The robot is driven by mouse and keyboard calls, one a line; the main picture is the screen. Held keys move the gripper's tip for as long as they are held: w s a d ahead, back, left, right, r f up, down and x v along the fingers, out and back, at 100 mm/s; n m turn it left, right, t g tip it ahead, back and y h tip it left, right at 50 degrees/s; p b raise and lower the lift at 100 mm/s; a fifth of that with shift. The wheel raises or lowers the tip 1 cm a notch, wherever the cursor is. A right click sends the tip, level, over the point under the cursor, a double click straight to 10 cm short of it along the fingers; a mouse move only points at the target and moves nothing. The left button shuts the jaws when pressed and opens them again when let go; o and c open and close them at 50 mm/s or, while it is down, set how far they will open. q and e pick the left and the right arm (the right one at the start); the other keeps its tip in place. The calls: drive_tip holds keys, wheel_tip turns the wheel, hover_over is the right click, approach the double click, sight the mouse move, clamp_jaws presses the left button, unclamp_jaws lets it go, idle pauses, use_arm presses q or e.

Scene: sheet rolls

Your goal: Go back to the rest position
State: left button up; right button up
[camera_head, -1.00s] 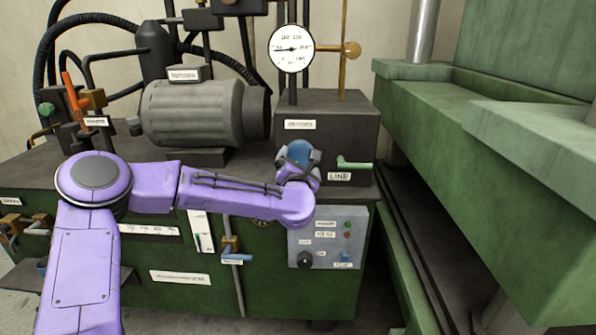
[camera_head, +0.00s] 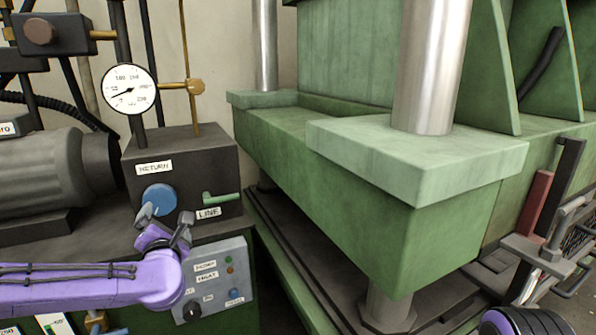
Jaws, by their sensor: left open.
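My left gripper (camera_head: 166,222) is at the front of the dark valve block (camera_head: 222,165), just below the blue knob (camera_head: 158,197) under the RETURN label. Its two grey fingers are spread, and nothing is seen held between them. One fingertip overlaps the knob's lower edge in the picture; I cannot tell whether it touches. My purple left arm reaches in from the left edge. A purple and black part of my own body shows at the bottom right, but my right gripper is not seen.
A pressure gauge (camera_head: 129,89) stands above the block. A green LINE lever (camera_head: 221,198) is right of the knob, and a switch panel (camera_head: 221,283) is below. The big green press (camera_head: 400,230) fills the middle. A metal frame (camera_head: 545,255) stands at right.

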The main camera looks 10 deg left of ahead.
use_arm(q)
drive_tip(key=s+d+f+m+g+h, duration=0.2)
drive_tip(key=s+d+f+m, duration=0.15)
drive_tip(key=f+m, duration=0.4)
drive_tip(key=s+d+f+m+g+h, duration=0.15)
drive_tip(key=s+f+m, duration=0.25)
drive_tip(key=f, duration=0.7)
drive_tip(key=s+d+f+m+g+h, duration=0.2)
drive_tip(key=s+d+f+m, duration=0.25)
drive_tip(key=f, duration=0.45)
drive_tip(key=s+a+f+m+g, duration=0.1)
drive_tip(key=s+f+m+g, duration=0.15)
drive_tip(key=s+f, duration=0.45)
drive_tip(key=s+a+f+m+g, duration=0.2)
drive_tip(key=s+f+m, duration=0.2)
drive_tip(key=s, duration=0.7)
drive_tip(key=s+a+f+m+g, duration=0.1)
drive_tip(key=s+f+m+g, duration=0.2)
drive_tip(key=s+f, duration=0.35)
wheel_tip(320, 180, up, 14)
drive_tip(key=s+p, duration=0.1)
drive_tip(key=p, duration=1.2)
drive_tip(key=shift+s+n, duration=0.35)
drive_tip(key=shift+s, duration=0.05)
